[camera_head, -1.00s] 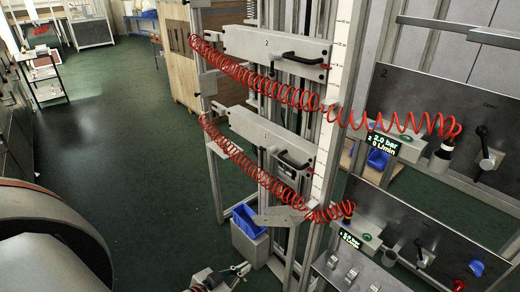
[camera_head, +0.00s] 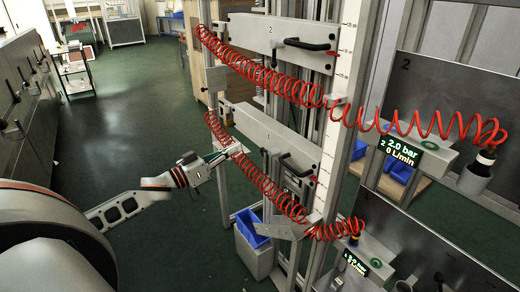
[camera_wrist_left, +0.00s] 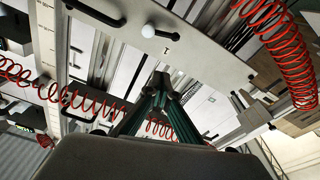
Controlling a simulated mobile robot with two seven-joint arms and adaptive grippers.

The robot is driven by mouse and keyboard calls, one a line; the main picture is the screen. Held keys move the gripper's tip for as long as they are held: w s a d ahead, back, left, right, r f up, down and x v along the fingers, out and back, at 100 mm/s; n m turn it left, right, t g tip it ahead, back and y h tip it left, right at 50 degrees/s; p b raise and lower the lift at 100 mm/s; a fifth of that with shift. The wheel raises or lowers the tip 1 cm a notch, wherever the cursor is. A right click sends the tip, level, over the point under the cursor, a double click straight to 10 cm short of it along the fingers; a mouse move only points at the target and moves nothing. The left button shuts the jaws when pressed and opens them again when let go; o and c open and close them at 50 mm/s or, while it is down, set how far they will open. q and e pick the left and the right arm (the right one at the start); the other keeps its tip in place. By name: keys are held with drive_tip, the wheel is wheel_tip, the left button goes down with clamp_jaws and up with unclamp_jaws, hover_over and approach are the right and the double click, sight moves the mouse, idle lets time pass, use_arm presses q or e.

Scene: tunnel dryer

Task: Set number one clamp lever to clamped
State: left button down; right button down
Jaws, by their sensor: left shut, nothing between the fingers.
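My left gripper (camera_head: 236,150) is shut and empty, beside the plate's left part and close to the lower red coiled hose. Its closed fingertips (camera_wrist_left: 161,78) appear just below the plate in the wrist view. Contact cannot be told. My right gripper is not in view.
Red coiled hoses (camera_head: 265,78) hang across both plates. A blue bin (camera_head: 250,228) stands below. Panels with a pressure display (camera_head: 400,150) are at right. Green floor is open at left.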

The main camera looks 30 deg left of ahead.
use_arm(q)
approach(270, 131)
drive_tip(key=x, duration=0.5)
drive_tip(key=shift+w+a, duration=0.1)
drive_tip(key=shift+w, duration=0.1)
drive_tip(key=shift+w+d, duration=0.2)
drive_tip(key=shift+w, duration=0.15)
drive_tip(key=f, duration=0.1)
drive_tip(key=s+f+b, duration=0.1)
drive_tip(key=f, duration=0.1)
drive_tip(key=shift+s+d+f, duration=0.1)
drive_tip(key=shift+d, duration=0.1)
drive_tip(key=shift+f, duration=0.35)
drive_tip(key=shift+d, duration=0.1)
drive_tip(key=shift+s, duration=0.1)
